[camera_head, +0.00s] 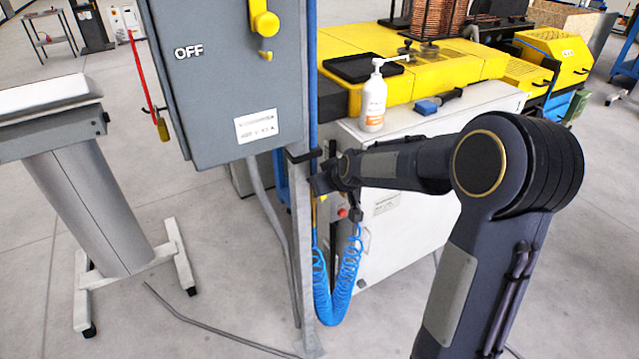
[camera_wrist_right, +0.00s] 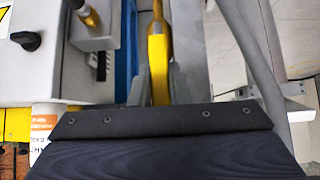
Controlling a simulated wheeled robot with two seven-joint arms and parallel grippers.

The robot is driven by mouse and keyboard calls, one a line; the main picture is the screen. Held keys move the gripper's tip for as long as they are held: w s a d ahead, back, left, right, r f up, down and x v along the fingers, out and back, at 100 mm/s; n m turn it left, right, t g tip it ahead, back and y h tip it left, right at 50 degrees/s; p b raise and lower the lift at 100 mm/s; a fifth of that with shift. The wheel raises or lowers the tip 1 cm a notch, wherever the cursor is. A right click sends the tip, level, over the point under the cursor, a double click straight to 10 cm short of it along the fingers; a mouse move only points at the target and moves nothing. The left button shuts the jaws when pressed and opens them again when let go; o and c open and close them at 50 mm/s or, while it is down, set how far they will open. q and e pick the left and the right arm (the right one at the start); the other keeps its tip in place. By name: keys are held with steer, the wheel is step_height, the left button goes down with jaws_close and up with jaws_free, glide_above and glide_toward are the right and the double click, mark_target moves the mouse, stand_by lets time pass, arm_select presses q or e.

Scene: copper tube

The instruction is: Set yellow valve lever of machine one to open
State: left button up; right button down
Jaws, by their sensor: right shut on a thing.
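The yellow valve lever (camera_wrist_right: 158,62) shows in the right wrist view, running between the two grey fingers of my right gripper (camera_wrist_right: 157,85). The fingers are shut on the lever from both sides. In the head view my right arm comes in from the right, and my right gripper (camera_head: 318,183) is beside the grey post under the cabinet. The lever is mostly hidden there behind the gripper and post. I cannot tell the valve's open or closed position from these views. My left gripper is not in view.
A grey cabinet (camera_head: 225,90) marked OFF, with a yellow handle (camera_head: 263,22), hangs left of my gripper. Coiled blue hose (camera_head: 335,285) hangs below it. A white bottle (camera_head: 374,100) stands on the white cabinet (camera_head: 420,215) behind my arm.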

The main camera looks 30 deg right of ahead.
steer(key=shift+f, duration=0.1)
steer(key=c, duration=1.4)
jaws_free()
steer(key=shift+o, duration=0.2)
steer(key=p+v, duration=0.1)
steer(key=v, duration=0.7)
